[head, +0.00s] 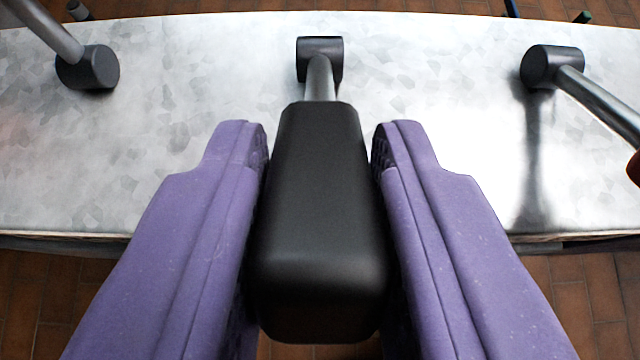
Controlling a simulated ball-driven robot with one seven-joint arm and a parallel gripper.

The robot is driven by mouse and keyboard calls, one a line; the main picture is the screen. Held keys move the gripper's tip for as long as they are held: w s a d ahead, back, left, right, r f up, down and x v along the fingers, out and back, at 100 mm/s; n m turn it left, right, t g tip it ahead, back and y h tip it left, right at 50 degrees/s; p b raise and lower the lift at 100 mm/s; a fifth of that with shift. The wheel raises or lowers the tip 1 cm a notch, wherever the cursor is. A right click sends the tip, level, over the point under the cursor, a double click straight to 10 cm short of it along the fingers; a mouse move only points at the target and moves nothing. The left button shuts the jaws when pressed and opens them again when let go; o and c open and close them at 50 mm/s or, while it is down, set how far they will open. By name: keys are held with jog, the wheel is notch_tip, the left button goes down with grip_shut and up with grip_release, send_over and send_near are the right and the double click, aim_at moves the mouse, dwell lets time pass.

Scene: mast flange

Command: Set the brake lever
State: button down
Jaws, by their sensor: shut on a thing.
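The brake lever in front of me has a thick black grip (318,215), a short metal rod (320,80) and a dark round pivot (320,48) on a pale metal panel. The grip points toward me. My gripper (318,160) has two purple padded fingers, one on each side of the black grip, and is shut on it. The inner finger faces and the underside of the grip are mostly hidden.
A second lever (88,68) with a metal rod stands at the upper left. A third lever (555,68) stands at the right, its rod running out of frame. The galvanized panel (190,130) between them is clear. Brown tiled floor (575,300) shows below its edge.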

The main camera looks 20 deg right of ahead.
jog(key=shift+s+f+t+b, duration=0.3)
jog(key=shift+f+t+b, duration=0.1)
jog(key=shift+f, duration=0.1)
jog(key=c, duration=0.9)
grip_release()
jog(key=shift+a+f, duration=0.1)
jog(key=shift+s+r, duration=0.15)
jog(key=shift+r, duration=0.05)
jog(key=p+v, duration=0.3)
jog(key=v, duration=0.4)
jog(key=shift+s+a, duration=0.2)
